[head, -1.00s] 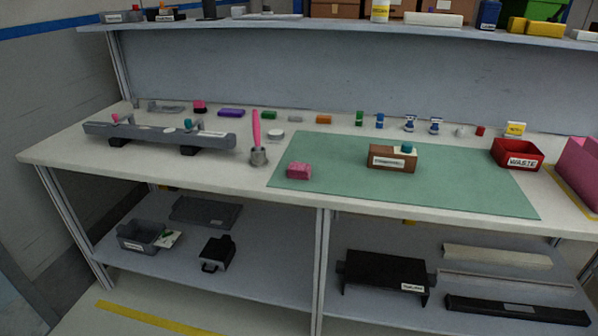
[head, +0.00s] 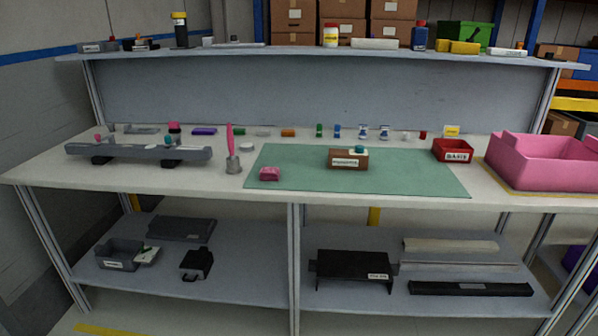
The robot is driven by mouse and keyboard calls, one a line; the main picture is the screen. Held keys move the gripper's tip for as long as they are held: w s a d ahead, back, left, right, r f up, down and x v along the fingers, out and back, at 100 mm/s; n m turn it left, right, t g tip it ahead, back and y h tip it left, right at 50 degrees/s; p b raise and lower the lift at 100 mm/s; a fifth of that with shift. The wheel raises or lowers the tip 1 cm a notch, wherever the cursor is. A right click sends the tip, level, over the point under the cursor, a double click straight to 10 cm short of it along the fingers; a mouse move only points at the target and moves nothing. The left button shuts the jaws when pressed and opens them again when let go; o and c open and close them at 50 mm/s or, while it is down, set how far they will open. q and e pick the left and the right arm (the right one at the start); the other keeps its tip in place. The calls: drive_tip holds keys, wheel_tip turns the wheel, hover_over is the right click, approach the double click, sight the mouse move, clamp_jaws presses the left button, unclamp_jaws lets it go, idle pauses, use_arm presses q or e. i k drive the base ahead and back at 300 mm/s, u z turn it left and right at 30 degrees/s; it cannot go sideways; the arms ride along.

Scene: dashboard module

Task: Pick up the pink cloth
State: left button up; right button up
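The pink cloth (head: 270,174) is a small folded bundle. It lies on the front left corner of the green mat (head: 400,178), near the front edge of the workbench (head: 120,183). Nothing covers it. Neither of my grippers shows in the head view.
A grey cup with a pink upright tool (head: 232,160) stands just left of the cloth. A brown labelled block (head: 348,159) sits on the mat. The red waste bin (head: 452,151) and a big pink bin (head: 545,163) are at the right. A grey rail (head: 140,151) lies at the left.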

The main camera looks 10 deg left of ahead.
sight(268, 174)
drive_tip(key=z, duration=0.45)
drive_tip(key=i, duration=0.85)
drive_tip(key=z, duration=0.15)
